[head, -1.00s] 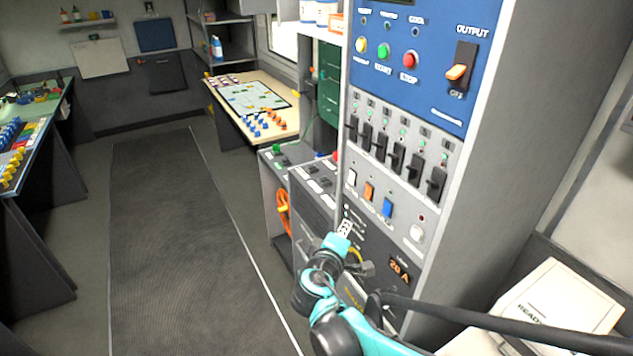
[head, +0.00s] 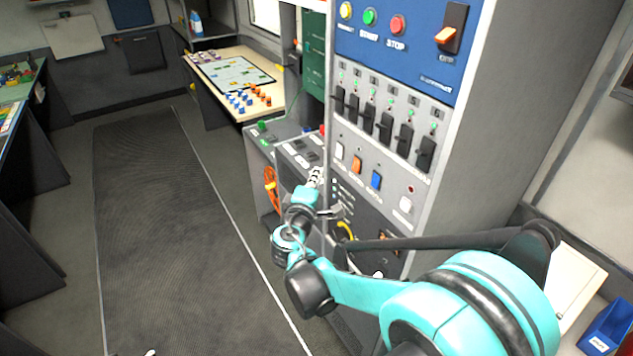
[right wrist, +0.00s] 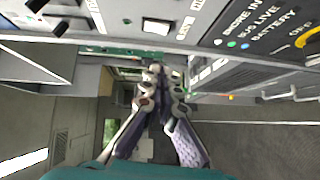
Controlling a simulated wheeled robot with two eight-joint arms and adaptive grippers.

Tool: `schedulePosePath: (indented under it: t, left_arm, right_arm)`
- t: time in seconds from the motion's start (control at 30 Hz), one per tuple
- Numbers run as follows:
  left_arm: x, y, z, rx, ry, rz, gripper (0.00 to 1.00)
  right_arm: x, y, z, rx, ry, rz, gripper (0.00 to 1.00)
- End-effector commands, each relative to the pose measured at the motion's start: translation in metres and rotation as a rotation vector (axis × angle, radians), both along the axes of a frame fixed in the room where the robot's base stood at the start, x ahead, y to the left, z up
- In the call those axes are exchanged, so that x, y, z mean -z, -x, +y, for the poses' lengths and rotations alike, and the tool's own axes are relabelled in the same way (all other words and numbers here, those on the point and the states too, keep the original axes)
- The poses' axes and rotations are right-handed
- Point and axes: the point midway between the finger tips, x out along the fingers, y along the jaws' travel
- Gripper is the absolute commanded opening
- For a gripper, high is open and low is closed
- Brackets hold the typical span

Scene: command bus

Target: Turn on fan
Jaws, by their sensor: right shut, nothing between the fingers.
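The panel cabinet (head: 470,180) carries a row of rockers: white (head: 339,150), orange (head: 356,164) and blue (head: 376,180). Another white rocker (head: 405,204) sits lower right. Their labels are too small to read, so I cannot tell which is the fan's. My right gripper (head: 316,174) is shut and empty, left of and slightly below the white rocker, apart from it. In the right wrist view the shut fingertips (right wrist: 160,72) are below a white rocker (right wrist: 157,26) on the grey panel.
Black breaker levers (head: 385,125) stand above the rockers. A low grey console (head: 300,155) stands left of the cabinet. The floor mat (head: 170,230) is clear.

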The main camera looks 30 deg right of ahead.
Motion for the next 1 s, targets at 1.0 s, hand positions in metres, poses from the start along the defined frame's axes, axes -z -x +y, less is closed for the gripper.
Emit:
schedulePosePath:
  t: [1.0]
  left_arm:
    - [0.028, 0.0, 0.0, 0.0, 0.0, 0.0, 0.33]
  right_arm:
    - [0.011, -0.047, -0.079, -0.001, -0.001, -0.001, 0.0]
